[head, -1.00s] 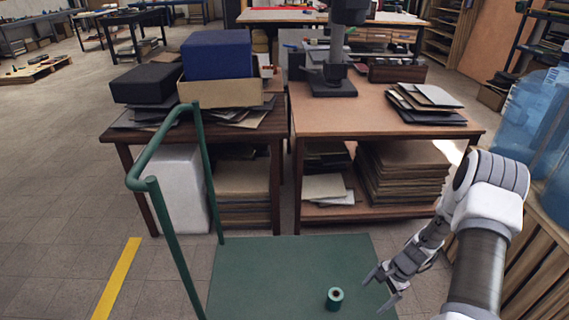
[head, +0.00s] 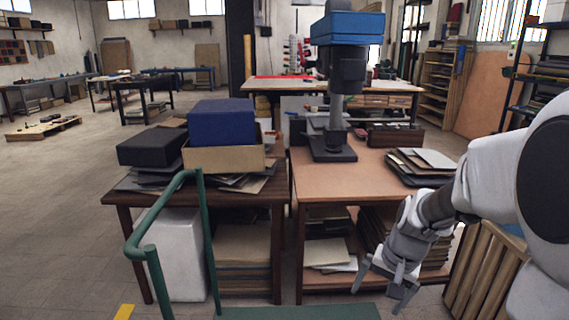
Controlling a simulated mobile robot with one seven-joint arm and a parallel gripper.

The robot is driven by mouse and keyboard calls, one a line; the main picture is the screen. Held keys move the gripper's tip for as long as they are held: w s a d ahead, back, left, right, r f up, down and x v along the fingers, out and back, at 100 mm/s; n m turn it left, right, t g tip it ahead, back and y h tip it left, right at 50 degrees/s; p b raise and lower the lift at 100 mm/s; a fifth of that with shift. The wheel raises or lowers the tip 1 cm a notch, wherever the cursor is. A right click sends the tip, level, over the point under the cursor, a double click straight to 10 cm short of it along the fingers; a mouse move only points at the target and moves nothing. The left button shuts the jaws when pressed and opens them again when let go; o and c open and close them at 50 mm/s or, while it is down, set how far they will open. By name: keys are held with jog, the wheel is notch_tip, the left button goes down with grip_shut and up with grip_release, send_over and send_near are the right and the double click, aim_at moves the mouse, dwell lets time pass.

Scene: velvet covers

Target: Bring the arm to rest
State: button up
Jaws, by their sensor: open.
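My gripper (head: 381,282) is at the lower right of the head view, at the end of my white and grey arm. Its two fingers are spread, and nothing shows between them. It hangs in front of the right wooden table (head: 318,178) and its lower shelf, near the right end of the green cart platform (head: 300,312). Only a strip of that platform shows at the bottom edge.
A green cart handle (head: 203,240) stands at the left. The left table (head: 120,193) bears a blue box (head: 221,122) and a black box (head: 151,146). A press (head: 335,140) stands on the right table. Wooden slats (head: 487,275) are at the right. Open floor lies left.

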jog(key=s+a+r+n+t+h, duration=0.1)
jog(key=s+a+r+n+t, duration=0.15)
jog(key=s+r, duration=0.5)
jog(key=s+a+r+n+t, duration=0.1)
jog(key=s+a+r+n, duration=0.3)
jog(key=s, duration=0.6)
notch_tip(320, 180, up, 22)
jog(key=d+p, duration=0.1)
jog(key=p, duration=2)
